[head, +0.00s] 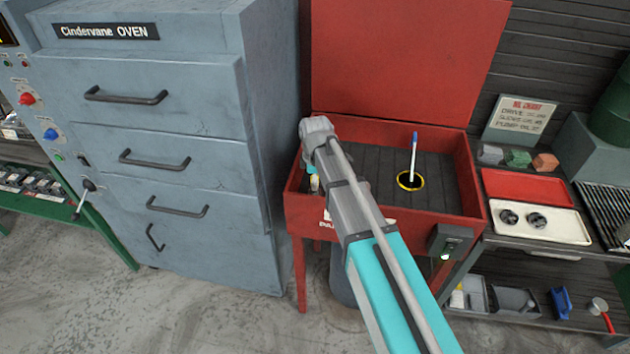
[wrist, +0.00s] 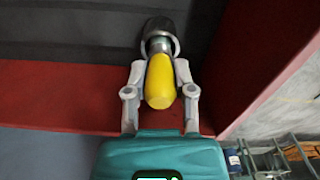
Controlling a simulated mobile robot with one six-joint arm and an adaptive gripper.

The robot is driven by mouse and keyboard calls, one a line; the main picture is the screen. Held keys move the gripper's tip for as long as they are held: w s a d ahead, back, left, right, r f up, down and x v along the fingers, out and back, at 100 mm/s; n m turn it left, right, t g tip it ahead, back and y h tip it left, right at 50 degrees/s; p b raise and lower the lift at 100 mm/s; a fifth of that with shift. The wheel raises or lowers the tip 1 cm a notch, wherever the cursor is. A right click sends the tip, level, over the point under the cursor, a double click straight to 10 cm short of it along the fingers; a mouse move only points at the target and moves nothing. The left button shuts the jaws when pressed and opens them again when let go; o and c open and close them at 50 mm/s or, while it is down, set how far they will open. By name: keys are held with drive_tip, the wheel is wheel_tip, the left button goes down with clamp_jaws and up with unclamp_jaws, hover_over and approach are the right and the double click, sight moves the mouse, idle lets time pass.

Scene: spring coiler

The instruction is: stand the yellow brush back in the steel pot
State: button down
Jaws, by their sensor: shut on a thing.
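The yellow brush (wrist: 160,82) is between my gripper's fingers (wrist: 160,78) in the wrist view, its rounded yellow handle end towards the camera. My gripper is shut on it. A pale metal collar shows past the yellow part. Beyond that is a dark round shape with a grey rim (wrist: 158,27); I cannot tell whether this is the steel pot's mouth or the brush's own head. In the head view, my gripper (head: 313,180) is low at the left inside the red bench, mostly hidden by my arm. The steel pot cannot be made out there.
The red bench (head: 470,185) has raised walls, an upright back panel and a dark slatted floor. A blue-and-white stick stands in a yellow-rimmed black hole (head: 411,181) right of my arm. The oven (head: 180,130) stands close at left, a cream tray (head: 540,222) at right.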

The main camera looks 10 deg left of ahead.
drive_tip(key=shift+f+b, duration=0.45)
drive_tip(key=shift+f, duration=0.05)
idle(0.3)
drive_tip(key=shift+c, duration=1.9)
unclamp_jaws()
drive_tip(key=shift+r, duration=0.1)
wheel_tip(320, 180, up, 11)
drive_tip(key=p, duration=1.1)
drive_tip(key=w+d+f+b, duration=0.1)
drive_tip(key=w+d, duration=0.1)
drive_tip(key=d, duration=0.4)
drive_tip(key=w+d+f+b, duration=0.1)
drive_tip(key=w+d, duration=0.2)
drive_tip(key=d, duration=0.3)
drive_tip(key=shift+w+d+f+b, duration=0.3)
drive_tip(key=shift+f, duration=0.1)
